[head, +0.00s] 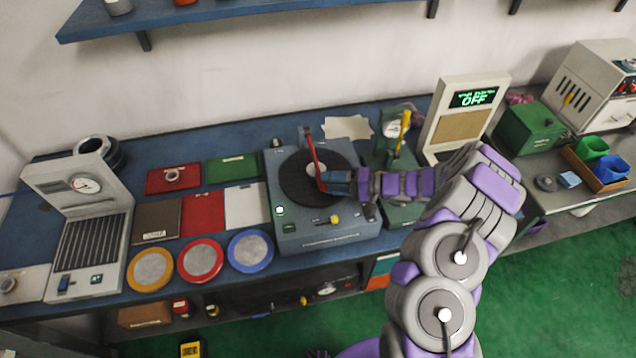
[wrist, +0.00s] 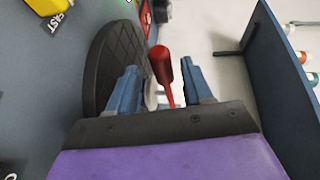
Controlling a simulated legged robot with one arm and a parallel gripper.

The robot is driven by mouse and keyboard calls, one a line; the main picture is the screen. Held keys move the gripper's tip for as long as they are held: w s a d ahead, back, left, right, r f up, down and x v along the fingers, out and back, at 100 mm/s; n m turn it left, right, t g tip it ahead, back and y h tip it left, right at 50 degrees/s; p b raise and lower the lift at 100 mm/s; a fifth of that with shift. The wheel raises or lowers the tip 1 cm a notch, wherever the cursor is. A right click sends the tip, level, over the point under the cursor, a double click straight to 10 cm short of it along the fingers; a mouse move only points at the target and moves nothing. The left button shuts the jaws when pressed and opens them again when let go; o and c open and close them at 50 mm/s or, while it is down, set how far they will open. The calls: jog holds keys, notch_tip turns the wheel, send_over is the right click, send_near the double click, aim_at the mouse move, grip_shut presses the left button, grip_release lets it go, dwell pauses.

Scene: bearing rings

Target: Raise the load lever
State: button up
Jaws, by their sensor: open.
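A grey machine (head: 340,236) with a round black platter (head: 296,184) stands on the blue bench. A red lever (head: 314,150) lies over the platter, running from the machine's back edge toward its middle. No readable label shows which lever is the load lever. My gripper (head: 338,182) is at the lever's near end, low over the platter. In the wrist view my gripper (wrist: 162,78) is open, and the red lever (wrist: 163,66) shows between its two blue fingers. I cannot tell whether either finger touches it. The platter (wrist: 112,62) is beside the left finger.
A yellow knob (head: 335,220) sits on the machine's front right. A green press with a gauge (head: 392,128) and yellow handle stands close behind my arm. Coloured plates (head: 203,212) and round discs (head: 250,250) lie to the left. A shelf (head: 240,18) hangs above.

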jog(key=a, duration=0.5)
jog(key=shift+w+a+f, duration=0.2)
jog(key=shift+a+f, duration=0.05)
jog(key=shift+f, duration=0.1)
jog(key=shift+d, duration=0.55)
jog(key=shift+c, duration=0.8)
grip_shut()
jog(key=shift+s, duration=0.1)
